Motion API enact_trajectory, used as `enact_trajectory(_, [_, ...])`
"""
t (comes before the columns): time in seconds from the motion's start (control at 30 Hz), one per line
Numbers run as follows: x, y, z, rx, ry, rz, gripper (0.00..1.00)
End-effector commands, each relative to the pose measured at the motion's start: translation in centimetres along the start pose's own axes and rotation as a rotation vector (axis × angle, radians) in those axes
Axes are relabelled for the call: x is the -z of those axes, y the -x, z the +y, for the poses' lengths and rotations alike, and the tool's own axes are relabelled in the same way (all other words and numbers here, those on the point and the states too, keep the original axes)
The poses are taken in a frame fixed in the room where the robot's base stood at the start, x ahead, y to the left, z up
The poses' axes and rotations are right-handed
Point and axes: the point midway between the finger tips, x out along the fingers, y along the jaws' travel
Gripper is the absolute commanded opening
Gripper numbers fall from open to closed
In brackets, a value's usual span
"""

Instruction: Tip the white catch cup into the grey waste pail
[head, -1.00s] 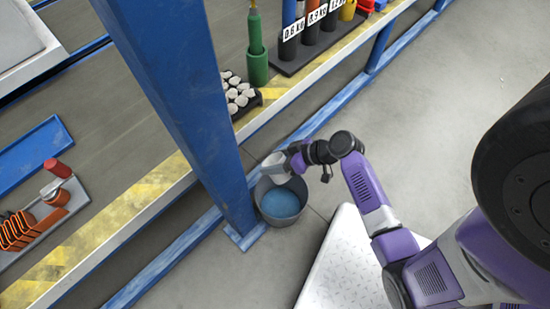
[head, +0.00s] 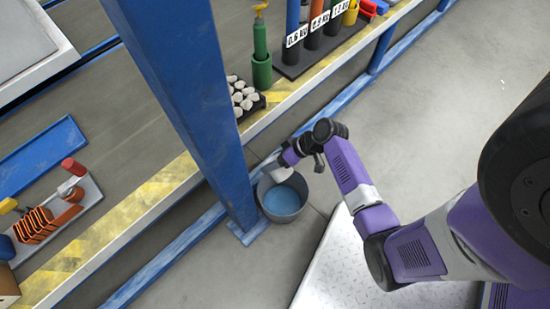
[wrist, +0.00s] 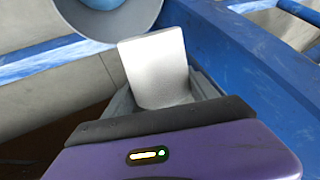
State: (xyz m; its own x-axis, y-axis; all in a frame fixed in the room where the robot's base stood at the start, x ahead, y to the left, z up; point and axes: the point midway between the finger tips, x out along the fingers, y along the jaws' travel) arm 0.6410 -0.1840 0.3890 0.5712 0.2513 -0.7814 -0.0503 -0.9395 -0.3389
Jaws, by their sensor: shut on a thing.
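The white catch cup (head: 279,174) is held by my gripper (head: 285,162) at the upper-left rim of the grey waste pail (head: 303,209). The pail stands on the floor beside the foot of a blue post, with a blue surface inside it. In the wrist view the cup (wrist: 155,66) shows as a smooth white wall between the grey fingers of my gripper (wrist: 165,100). The pail's rim (wrist: 147,13) is just beyond it. The cup looks tilted towards the pail; its mouth and contents are hidden.
The blue post (head: 190,95) rises close to the left of the pail. The bench edge with yellow markings (head: 150,197) runs behind it, carrying a green cylinder (head: 261,70) and a tray of pale pieces (head: 243,97). Open floor (head: 445,70) lies to the right.

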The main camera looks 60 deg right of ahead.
Motion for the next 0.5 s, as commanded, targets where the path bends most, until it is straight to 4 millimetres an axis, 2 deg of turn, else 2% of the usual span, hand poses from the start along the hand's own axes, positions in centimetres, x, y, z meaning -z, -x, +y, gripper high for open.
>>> enact_trajectory(0.5, [0.7,-1.2,0.6,0.000,-0.090,-0.206,0.26])
